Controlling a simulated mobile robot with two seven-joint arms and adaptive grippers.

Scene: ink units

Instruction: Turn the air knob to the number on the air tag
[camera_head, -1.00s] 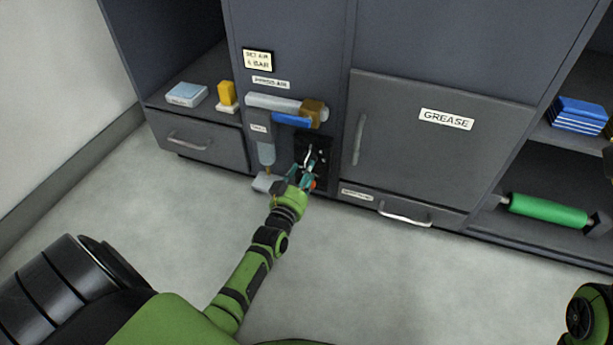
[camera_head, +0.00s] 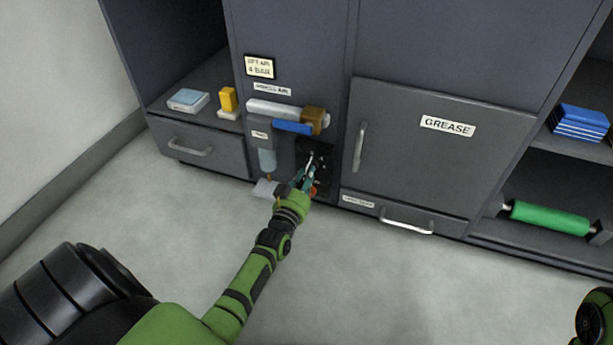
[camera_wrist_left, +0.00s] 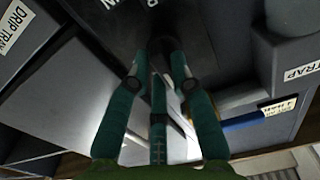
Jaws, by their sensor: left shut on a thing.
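The air tag (camera_head: 259,67) is a cream plate high on the cabinet front and seems to read "SET AIR 4 BAR"; it also shows in the left wrist view (camera_wrist_left: 279,105). Below the pipe is a black panel (camera_head: 325,158) with a light lever-like part near its middle. My left gripper (camera_head: 307,172) is at this panel, its teal fingers pointing at it. In the left wrist view the gripper (camera_wrist_left: 167,58) is shut on the air knob, which the fingers mostly hide. The number the knob points at cannot be read. My right gripper is out of view.
A blue lever (camera_head: 292,127) and brass valve (camera_head: 315,119) sit on the pipe just above the panel. A filter bowl (camera_head: 267,160) hangs left of my fingers, above a drip tray (camera_head: 266,188). The grease door (camera_head: 430,150) is right. The floor is clear.

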